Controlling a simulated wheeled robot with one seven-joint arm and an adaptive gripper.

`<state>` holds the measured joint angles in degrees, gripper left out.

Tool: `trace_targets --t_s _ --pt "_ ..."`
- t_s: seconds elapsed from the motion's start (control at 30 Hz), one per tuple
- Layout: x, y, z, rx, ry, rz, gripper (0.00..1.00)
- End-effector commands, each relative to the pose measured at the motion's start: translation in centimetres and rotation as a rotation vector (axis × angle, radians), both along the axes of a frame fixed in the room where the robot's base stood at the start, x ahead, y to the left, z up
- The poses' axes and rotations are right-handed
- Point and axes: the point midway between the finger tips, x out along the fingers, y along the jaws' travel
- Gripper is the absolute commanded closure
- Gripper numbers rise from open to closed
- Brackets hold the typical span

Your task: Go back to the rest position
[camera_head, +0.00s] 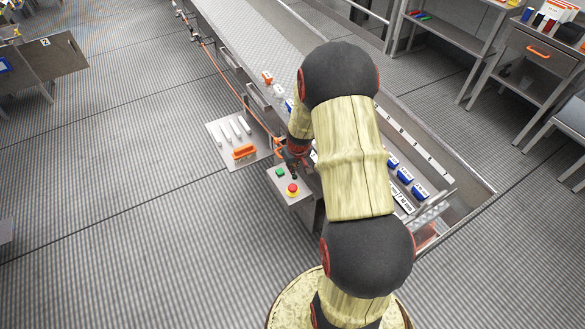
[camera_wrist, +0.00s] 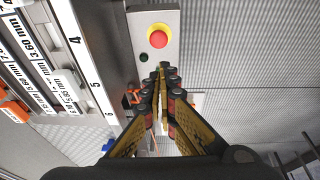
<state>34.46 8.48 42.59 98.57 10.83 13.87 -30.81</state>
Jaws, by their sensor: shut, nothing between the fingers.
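My gripper (camera_wrist: 163,72) points down past a grey control box (camera_wrist: 176,22) in the wrist view. Its fingertips are together and hold nothing. In the head view my arm reaches over the conveyor, and the gripper (camera_head: 293,174) is small and dark, just above the control box (camera_head: 305,203). The box carries a red emergency button with a yellow ring (camera_head: 292,189) and a green button (camera_head: 280,171). The red button (camera_wrist: 158,39) and the dark green one (camera_wrist: 143,58) also show in the wrist view, beyond the fingertips. I cannot tell whether a finger touches the box.
A long metal conveyor (camera_head: 262,50) runs behind my arm, with blue and white labelled pieces (camera_head: 405,174) at right. A side tray (camera_head: 215,127) holds white bars and an orange handle (camera_head: 244,152). Shelving (camera_head: 450,38) stands at upper right.

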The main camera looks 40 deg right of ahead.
Motion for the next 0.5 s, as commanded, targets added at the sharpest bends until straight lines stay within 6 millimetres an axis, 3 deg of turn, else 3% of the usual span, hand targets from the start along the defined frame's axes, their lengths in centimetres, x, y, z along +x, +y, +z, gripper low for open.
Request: trace_targets --t_s 0.5 --pt "-0.21 0.22 -0.13 0.016 0.005 -0.029 1.0"
